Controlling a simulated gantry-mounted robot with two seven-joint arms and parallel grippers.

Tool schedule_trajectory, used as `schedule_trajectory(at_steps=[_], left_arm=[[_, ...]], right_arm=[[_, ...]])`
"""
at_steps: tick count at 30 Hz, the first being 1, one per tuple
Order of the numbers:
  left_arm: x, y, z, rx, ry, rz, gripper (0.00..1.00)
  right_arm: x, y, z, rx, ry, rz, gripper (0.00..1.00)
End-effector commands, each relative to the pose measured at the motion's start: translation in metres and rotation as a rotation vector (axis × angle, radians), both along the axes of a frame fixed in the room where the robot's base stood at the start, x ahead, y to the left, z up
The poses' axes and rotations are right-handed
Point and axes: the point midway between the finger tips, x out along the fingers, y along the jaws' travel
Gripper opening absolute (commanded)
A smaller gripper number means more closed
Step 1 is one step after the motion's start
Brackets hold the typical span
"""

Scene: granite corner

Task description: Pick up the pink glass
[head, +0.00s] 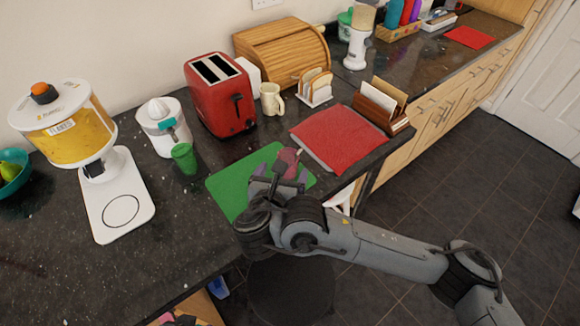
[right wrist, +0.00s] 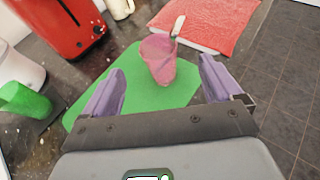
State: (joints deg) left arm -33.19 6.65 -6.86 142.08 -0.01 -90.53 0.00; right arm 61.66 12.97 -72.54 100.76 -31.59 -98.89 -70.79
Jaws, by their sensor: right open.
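The pink glass (head: 287,159) stands on the green mat (head: 228,190) on the dark counter, partly hidden by my right gripper in the head view. In the right wrist view the pink glass (right wrist: 159,60) is upright near the mat's far edge, with a thin pale stick-like shape at its rim. My right gripper (head: 280,176) is open over the mat. In the right wrist view its two purple fingers (right wrist: 161,80) are spread to the left and right of the glass, with gaps on both sides. I cannot tell how far the glass reaches between them. My left gripper is not in view.
A green cup (head: 184,158) stands left of the mat, near a white juicer (head: 163,127). A red toaster (head: 221,95) and a cream mug (head: 271,99) stand behind. A red cloth (head: 340,138) lies to the right, by a letter rack (head: 382,105). The counter's front edge is close.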

Motion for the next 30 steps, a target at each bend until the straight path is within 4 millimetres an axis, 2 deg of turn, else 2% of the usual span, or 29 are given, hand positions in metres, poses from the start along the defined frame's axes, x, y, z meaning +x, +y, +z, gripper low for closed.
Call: schedule_trajectory(at_steps=[6, 14, 24, 30], left_arm=[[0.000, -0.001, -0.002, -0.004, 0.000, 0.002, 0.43], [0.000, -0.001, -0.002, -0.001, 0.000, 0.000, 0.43], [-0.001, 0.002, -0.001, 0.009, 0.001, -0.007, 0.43], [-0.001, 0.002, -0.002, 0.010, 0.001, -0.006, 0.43]], right_arm=[[0.026, -0.006, -0.011, 0.001, 0.000, -0.002, 0.92], [0.039, -0.008, -0.016, 0.004, 0.000, -0.002, 0.92], [0.076, -0.014, -0.030, 0.005, 0.000, -0.003, 0.92], [0.083, -0.015, -0.034, 0.005, 0.001, -0.002, 0.92]])
